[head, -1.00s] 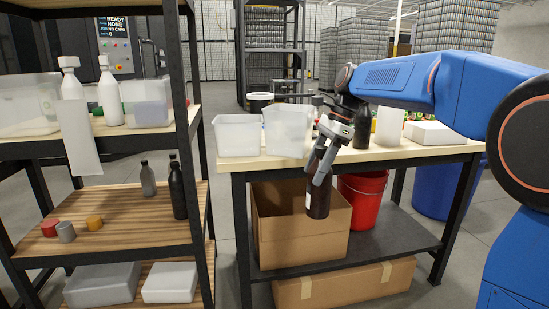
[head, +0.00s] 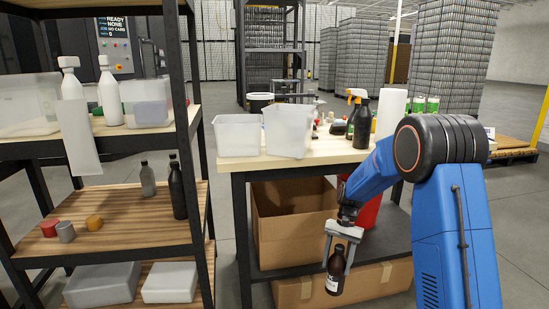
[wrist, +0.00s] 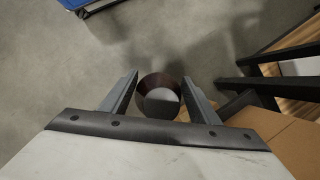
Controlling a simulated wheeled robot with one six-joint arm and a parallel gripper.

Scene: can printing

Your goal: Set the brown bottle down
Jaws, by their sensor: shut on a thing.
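The brown bottle (head: 334,284), dark with a white label, is held upright or nearly so by my gripper (head: 338,267) in the head view. My gripper points down, its two fingers on either side of the bottle's upper part. The bottle hangs in the air in front of the workbench (head: 290,160), below its top and in front of the lower shelf. In the wrist view the bottle (wrist: 160,92) shows end-on between the two fingers, with grey floor beyond it. Nothing is seen beneath it as support.
A shelf rack (head: 180,240) at left holds bottles, caps and tubs. On the workbench stand clear bins (head: 238,135), a spray bottle, a dark bottle (head: 362,122) and a white roll. Cardboard boxes (head: 293,225) and a red bucket (head: 368,212) sit below. The foreground floor is open.

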